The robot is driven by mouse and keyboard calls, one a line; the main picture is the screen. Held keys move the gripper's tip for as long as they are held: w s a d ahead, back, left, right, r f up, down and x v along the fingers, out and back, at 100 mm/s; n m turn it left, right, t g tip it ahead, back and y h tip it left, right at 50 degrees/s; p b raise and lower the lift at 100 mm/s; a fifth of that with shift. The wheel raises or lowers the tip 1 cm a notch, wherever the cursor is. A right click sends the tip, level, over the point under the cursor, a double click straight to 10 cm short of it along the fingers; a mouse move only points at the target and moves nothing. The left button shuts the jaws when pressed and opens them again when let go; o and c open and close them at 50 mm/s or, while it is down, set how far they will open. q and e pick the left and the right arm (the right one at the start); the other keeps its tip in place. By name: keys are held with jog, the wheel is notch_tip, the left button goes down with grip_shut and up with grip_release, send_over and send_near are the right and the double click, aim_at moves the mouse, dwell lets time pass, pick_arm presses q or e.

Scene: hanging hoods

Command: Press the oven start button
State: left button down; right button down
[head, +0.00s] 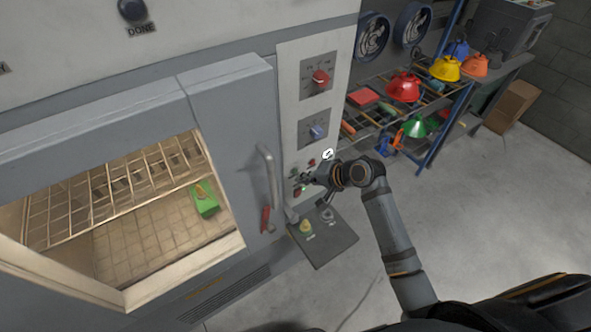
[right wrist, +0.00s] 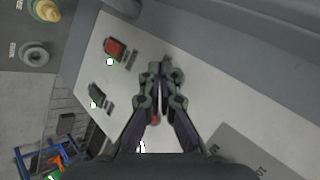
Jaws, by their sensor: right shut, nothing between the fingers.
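The oven's pale control panel (head: 299,130) carries a cluster of small red, green and dark controls low down, partly covered by my right gripper (head: 306,180). Which of them is the start button I cannot read. In the right wrist view my right gripper (right wrist: 161,72) is shut and empty, its fingertips in front of the white panel (right wrist: 210,110). A small round dark control (right wrist: 174,74) shows just beside the tips; whether they touch it I cannot tell. A red control (right wrist: 115,47) and a dark one (right wrist: 97,91) sit to the left. My left gripper is not in view.
The oven door handle (head: 268,175) stands out left of the panel. A grey ledge (head: 335,245) below bears a yellow knob (head: 306,227) and a grey ring-shaped control (head: 328,215). A rack with coloured hoods, including a red one (head: 403,87), stands to the right.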

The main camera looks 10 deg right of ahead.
jog(key=s+p, duration=0.1)
jog(key=s+d+p, duration=0.1)
jog(key=s, duration=0.1)
jog(key=s+p, duration=0.1)
jog(key=shift+s+d, duration=0.35)
dwell(0.8)
